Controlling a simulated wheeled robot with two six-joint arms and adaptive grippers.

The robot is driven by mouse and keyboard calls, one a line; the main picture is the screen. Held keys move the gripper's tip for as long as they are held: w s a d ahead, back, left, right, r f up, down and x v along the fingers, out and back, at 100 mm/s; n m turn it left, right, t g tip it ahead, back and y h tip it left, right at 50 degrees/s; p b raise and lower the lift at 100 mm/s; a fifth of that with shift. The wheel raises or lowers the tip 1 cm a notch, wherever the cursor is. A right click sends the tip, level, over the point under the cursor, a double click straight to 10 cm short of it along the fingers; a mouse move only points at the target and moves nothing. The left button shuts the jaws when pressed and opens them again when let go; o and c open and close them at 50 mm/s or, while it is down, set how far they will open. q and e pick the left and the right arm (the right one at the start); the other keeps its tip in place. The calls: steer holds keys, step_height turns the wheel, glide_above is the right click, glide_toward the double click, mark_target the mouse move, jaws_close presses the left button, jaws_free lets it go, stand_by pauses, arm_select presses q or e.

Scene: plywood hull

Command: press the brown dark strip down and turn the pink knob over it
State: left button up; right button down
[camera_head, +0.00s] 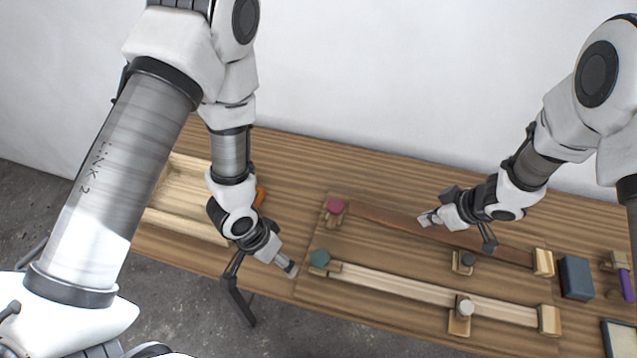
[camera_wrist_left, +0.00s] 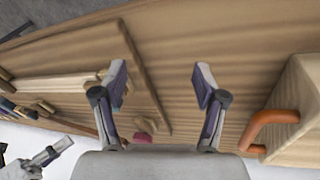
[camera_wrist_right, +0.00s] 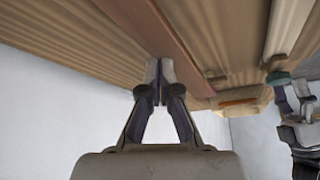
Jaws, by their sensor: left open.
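The brown dark strip (camera_head: 385,216) lies along the back of the wooden board, its right end by a pale block (camera_head: 543,262). The pink knob (camera_head: 335,206) is at the strip's left end on a small wooden piece; I cannot tell whether that piece covers the strip. It also shows in the left wrist view (camera_wrist_left: 142,137). My right gripper (camera_head: 427,219) is shut, its tips at the strip's middle; contact is unclear. In the right wrist view its fingers (camera_wrist_right: 159,72) meet over the strip (camera_wrist_right: 150,30). My left gripper (camera_head: 290,270) is open and empty, left of the teal knob (camera_head: 319,258).
A pale strip (camera_head: 420,290) lies in front, with a white knob (camera_head: 465,307) beside it. A dark knob (camera_head: 468,258) stands between the strips. A blue-grey block (camera_head: 576,278) and a purple-handled tool (camera_head: 627,286) are at right. A wooden tray (camera_head: 185,222) is at left.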

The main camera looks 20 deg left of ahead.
mark_target(335, 206)
arm_select(q)
steer(key=w+d+r+m+t+h, duration=0.1)
steer(key=w+d+r+m, duration=0.1)
steer(key=w+r+m, duration=0.35)
steer(key=w+d+r+m+t, duration=0.1)
steer(key=w+d+r+m, duration=0.15)
steer(key=w+r, duration=0.55)
steer(key=shift+n, duration=0.5)
steer(key=x, duration=1.3)
steer(key=shift+w+a+f, duration=0.15)
steer(key=shift+w+f, duration=0.05)
steer(key=shift+f, duration=0.05)
steer(key=c, duration=1.2)
arm_select(e)
steer(key=shift+f, duration=0.1)
steer(key=shift+f, duration=0.65)
steer(key=shift+f, duration=0.15)
